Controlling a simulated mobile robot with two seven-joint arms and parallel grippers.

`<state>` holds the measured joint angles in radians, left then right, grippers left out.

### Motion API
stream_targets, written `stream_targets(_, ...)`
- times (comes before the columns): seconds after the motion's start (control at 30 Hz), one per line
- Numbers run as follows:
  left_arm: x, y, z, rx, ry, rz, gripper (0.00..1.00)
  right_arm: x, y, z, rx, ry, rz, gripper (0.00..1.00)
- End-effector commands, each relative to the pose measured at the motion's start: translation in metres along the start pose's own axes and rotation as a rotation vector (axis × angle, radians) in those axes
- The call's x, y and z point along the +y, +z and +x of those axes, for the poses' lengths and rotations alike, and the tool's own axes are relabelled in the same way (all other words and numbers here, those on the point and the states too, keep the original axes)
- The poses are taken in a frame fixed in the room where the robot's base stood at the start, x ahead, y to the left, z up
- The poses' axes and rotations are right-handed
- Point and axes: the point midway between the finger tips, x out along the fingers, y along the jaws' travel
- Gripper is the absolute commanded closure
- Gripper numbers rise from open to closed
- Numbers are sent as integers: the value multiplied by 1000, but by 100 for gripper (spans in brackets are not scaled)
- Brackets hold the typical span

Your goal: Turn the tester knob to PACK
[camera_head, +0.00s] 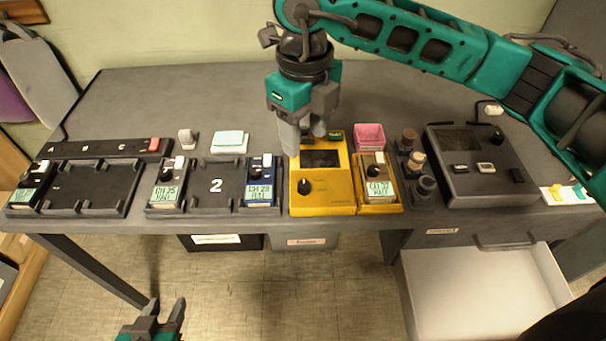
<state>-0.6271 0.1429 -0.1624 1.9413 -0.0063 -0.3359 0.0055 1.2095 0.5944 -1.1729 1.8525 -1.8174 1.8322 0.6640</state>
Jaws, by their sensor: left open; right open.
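The yellow tester (334,203) stands at the middle of the table's front, with a dark screen (321,158) and a black knob (305,187) at its lower left. The knob's pointer and any PACK label are too small to read. My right gripper (303,140) points down over the tester's back left part. It is open and empty, beyond the knob and apart from it, and covers part of the tester's top. My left gripper (166,305) is open and empty at the bottom left, in front of the table.
A radio (378,188) sits in a yellow cradle right of the tester. A blue radio (261,187) stands in tray 2 (215,200) close on the left. A pink box (369,136), several dark cylinders and a grey console (480,180) stand right. A drawer (485,295) hangs open. The table's back left is clear.

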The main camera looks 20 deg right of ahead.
Motion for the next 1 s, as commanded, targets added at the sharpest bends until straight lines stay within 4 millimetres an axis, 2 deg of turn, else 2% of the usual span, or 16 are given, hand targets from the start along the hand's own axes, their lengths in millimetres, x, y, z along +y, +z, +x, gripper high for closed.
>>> stream_targets(0.3, 0, 1, 1, -1, 0, 0, 57, 2, -1, 65, 5, 6, -1, 48)
stream_targets(0.5, 0, 2, 1, -1, 0, 0, 57, 2, -1, 100, 3, 6, -2, 48)
stream_targets(0.7, 0, 2, 2, -1, 1, 0, 57, 2, 0, 116, 1, 6, -3, 48)
stream_targets(1.0, 0, 2, 2, 0, 0, 0, 57, 2, 0, 118, 0, 7, -4, 48)
